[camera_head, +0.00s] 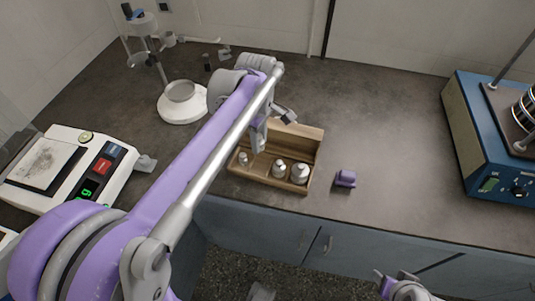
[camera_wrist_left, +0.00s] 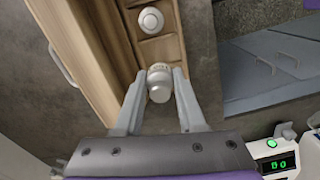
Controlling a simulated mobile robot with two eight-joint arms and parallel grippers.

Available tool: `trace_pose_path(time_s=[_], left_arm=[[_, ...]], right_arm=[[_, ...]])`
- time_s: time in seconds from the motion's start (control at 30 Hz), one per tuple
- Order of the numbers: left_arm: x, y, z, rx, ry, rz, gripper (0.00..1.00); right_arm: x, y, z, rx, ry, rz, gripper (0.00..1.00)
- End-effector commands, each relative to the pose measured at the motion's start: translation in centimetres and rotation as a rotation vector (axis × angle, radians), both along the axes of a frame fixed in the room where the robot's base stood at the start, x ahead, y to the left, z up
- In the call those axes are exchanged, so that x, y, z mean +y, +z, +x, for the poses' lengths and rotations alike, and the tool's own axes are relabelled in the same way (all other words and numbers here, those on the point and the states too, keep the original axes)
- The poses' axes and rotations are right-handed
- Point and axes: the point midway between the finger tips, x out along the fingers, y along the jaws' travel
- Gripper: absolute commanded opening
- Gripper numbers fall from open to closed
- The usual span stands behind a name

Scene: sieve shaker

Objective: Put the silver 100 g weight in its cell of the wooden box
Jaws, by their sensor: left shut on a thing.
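The wooden box (camera_head: 310,146) stands near the counter's front edge, with silver weights in its cells. My left gripper (camera_head: 259,146) is over the left half of the box, pointing down. In the left wrist view its two fingers are shut on a silver weight (camera_wrist_left: 160,82), taken as the 100 g one; its marking is too small to read. In the head view the fingers mostly hide it. I cannot tell whether it touches the cell floor. Part of my right gripper (camera_head: 404,289) shows at the bottom edge, and its jaws are unclear.
Other weights (camera_head: 279,168), (camera_head: 300,173) and a small one (camera_head: 243,158) sit in the box. The balance (camera_head: 120,165) is at left, a white dish stand (camera_head: 183,100) behind, the blue shaker (camera_head: 480,140) at right.

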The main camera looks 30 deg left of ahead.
Motion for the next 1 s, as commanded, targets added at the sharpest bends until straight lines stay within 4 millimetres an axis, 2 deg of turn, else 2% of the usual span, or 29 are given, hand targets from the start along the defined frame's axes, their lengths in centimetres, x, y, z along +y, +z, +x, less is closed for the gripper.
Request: trace_pose_path(time_s=[0.3, 0.53, 0.7, 1.0], left_arm=[[0.0, -5.3, 0.0, 0.000, -0.001, 0.000, 0.00], [0.0, -7.2, 0.0, 0.000, -0.001, 0.000, 0.00], [0.0, -9.6, 0.0, 0.000, -0.001, 0.000, 0.00], [0.0, -9.9, 0.0, 0.000, -0.001, 0.000, 0.00]], right_arm=[[0.0, -0.7, -0.1, 0.002, 0.000, 0.000, 0.56], [0.0, -0.9, -0.1, 0.003, 0.000, 0.000, 0.56], [0.0, -1.2, -0.2, 0.004, 0.000, 0.000, 0.56], [0.0, -1.3, -0.2, 0.004, 0.000, 0.000, 0.56]])
